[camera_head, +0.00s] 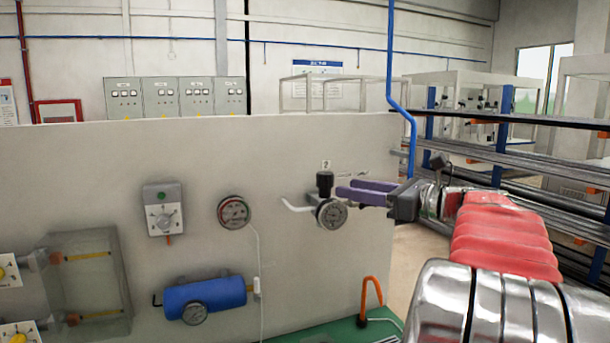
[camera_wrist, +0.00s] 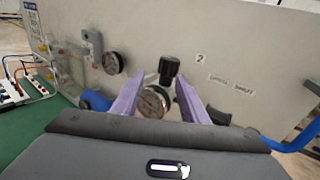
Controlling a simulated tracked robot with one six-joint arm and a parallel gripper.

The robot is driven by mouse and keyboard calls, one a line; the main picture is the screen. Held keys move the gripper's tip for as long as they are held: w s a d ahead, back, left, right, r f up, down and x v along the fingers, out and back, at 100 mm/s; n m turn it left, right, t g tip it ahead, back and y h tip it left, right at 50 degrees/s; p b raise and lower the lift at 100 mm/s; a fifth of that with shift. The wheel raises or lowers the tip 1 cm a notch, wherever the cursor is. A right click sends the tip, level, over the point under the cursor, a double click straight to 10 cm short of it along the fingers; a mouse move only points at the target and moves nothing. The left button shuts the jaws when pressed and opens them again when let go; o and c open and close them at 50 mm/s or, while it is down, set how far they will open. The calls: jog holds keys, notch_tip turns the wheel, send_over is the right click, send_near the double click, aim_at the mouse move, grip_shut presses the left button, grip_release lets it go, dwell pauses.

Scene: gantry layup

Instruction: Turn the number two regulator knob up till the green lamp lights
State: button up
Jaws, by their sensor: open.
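The number two regulator is mounted on the grey panel, with a black knob (camera_head: 325,183) on top and a round gauge (camera_head: 331,213) below it. A small "2" label (camera_head: 326,164) is above the knob. My gripper (camera_head: 346,188) has purple fingers and is open and empty, just right of the knob. In the wrist view the knob (camera_wrist: 168,70) shows beyond the fingertips, between them; I see no contact. A grey box (camera_head: 151,221) with a white dial carries a green lamp (camera_head: 161,196) at its top left on the panel; it looks dark green, and whether it is lit is unclear.
Another round gauge (camera_head: 234,212) sits between the box and the regulator. A blue cylinder (camera_head: 205,296) with a gauge is below. A blue pipe (camera_head: 411,130) runs down by the panel's right edge. An orange hose (camera_head: 371,292) rises from the green surface (camera_head: 345,333).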

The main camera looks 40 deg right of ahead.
aim_at(325, 179)
jog(key=shift+d+r+m+t, duration=0.15)
jog(key=shift+d+r, duration=0.05)
jog(key=shift+d, duration=0.25)
jog(key=shift+d+r+m+t, duration=0.15)
jog(key=shift+d+r, duration=0.05)
jog(key=shift+d, duration=0.2)
jog(key=shift+w, duration=0.2)
jog(key=x, duration=1.3)
jog(key=shift+w+f, duration=0.1)
jog(key=shift+w, duration=0.15)
jog(key=shift+c, duration=0.2)
jog(key=shift+a, duration=0.1)
jog(key=c, duration=0.7)
